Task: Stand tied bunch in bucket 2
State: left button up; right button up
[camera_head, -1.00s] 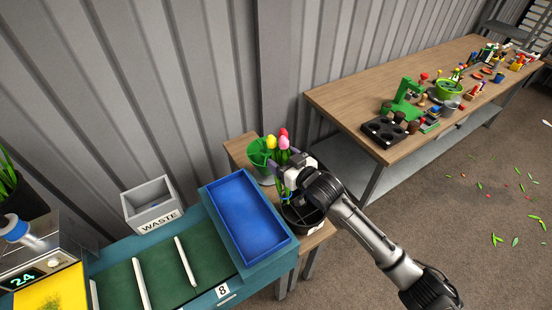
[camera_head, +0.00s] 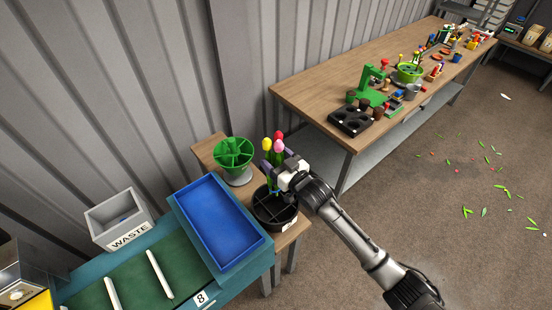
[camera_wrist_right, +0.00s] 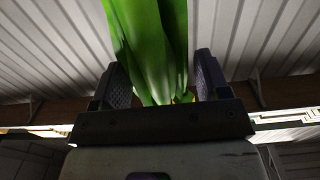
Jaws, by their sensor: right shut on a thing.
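The tulip bunch (camera_head: 278,147), with yellow, red and pink heads, stands roughly upright in my right gripper (camera_head: 279,170). In the right wrist view its green leaves (camera_wrist_right: 150,45) fill the space between the two finger pads of the gripper (camera_wrist_right: 158,85). A black round bucket with dividers (camera_head: 265,212) stands just below the bunch on a small wooden table. It has a white tag whose number I cannot read. The lower stems are partly hidden by the gripper, and I cannot tell whether they reach inside the bucket. My left gripper is out of view.
A green divided container (camera_head: 233,152) on a grey base stands behind the black bucket. A blue tray (camera_head: 222,222) and a grey WASTE bin (camera_head: 119,219) are to the left. A long workbench (camera_head: 300,90) with pots and tools is behind to the right.

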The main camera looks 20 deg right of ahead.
notch_tip(320, 180, down, 4)
jog(key=shift+r+b, duration=0.25)
jog(key=shift+b, duration=0.7)
notch_tip(320, 180, down, 7)
jog(key=b, duration=0.4)
notch_tip(320, 180, down, 2)
jog(key=shift+b, duration=0.8)
jog(key=shift+f+b, duration=0.35)
jog(key=shift+f, duration=0.25)
jog(key=o, duration=1)
jog(key=shift+o, duration=0.2)
